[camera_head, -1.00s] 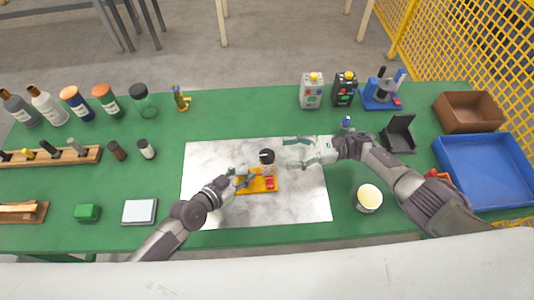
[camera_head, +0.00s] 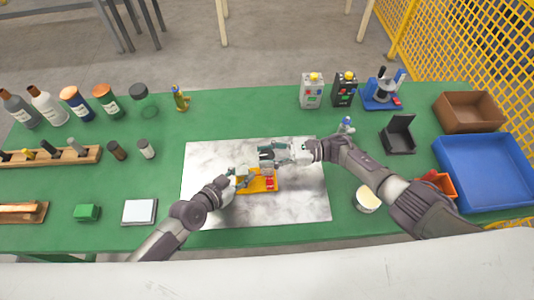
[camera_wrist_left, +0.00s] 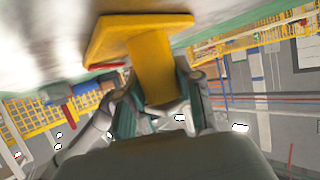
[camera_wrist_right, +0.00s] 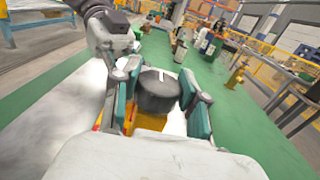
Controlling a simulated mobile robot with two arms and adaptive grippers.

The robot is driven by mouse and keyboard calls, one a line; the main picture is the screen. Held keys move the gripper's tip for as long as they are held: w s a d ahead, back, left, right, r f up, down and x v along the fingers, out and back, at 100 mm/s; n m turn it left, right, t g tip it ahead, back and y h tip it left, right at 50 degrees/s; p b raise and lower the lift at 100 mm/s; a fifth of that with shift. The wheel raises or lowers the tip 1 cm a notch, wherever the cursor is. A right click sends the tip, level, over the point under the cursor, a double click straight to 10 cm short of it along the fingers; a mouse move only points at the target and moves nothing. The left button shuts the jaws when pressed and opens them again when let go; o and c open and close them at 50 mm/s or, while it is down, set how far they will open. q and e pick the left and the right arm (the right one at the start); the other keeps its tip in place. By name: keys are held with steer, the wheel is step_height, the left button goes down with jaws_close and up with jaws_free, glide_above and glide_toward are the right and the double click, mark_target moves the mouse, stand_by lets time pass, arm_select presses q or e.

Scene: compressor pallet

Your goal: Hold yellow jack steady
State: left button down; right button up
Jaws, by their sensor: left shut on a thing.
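The yellow jack (camera_head: 258,187) lies on the pale metal sheet (camera_head: 300,208) in mid-table, with a red part on its front right. My left gripper (camera_head: 240,180) is at its left side. In the left wrist view the gripper's fingers (camera_wrist_left: 155,98) are shut on a yellow upright of the jack (camera_wrist_left: 150,60). My right gripper (camera_head: 274,154) is at the jack's black round top. In the right wrist view its fingers (camera_wrist_right: 158,112) stand apart on both sides of the black top (camera_wrist_right: 157,92), with narrow gaps visible.
A cream round container (camera_head: 368,198) stands right of the sheet, beside an orange bin (camera_head: 438,184) and a blue tray (camera_head: 484,170). A black open box (camera_head: 399,138) is behind them. Bottles line the back left. The sheet's front right is clear.

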steer(key=c, duration=0.4)
steer(key=shift+c, duration=0.2)
steer(key=shift+t, duration=0.3)
steer(key=shift+s+f+m+t, duration=0.1)
steer(key=shift+s+m+t, duration=0.05)
steer(key=shift+m+t, duration=0.85)
steer(key=m+t, duration=0.1)
steer(key=t, duration=0.1)
steer(key=m+t+h, duration=0.1)
steer(key=m+t, duration=0.1)
steer(key=t, duration=0.1)
steer(key=shift+a+t+h, duration=0.1)
steer(key=shift+t+h, duration=0.2)
steer(key=m+t+h, duration=0.4)
steer(key=m+t, duration=0.1)
steer(key=t, duration=0.1)
steer(key=shift+m+h, duration=0.3)
steer(key=shift+h, duration=0.1)
steer(key=shift+r+m+t+h, duration=0.2)
steer(key=shift+m+t+h, duration=0.85)
steer(key=shift+h, duration=0.35)
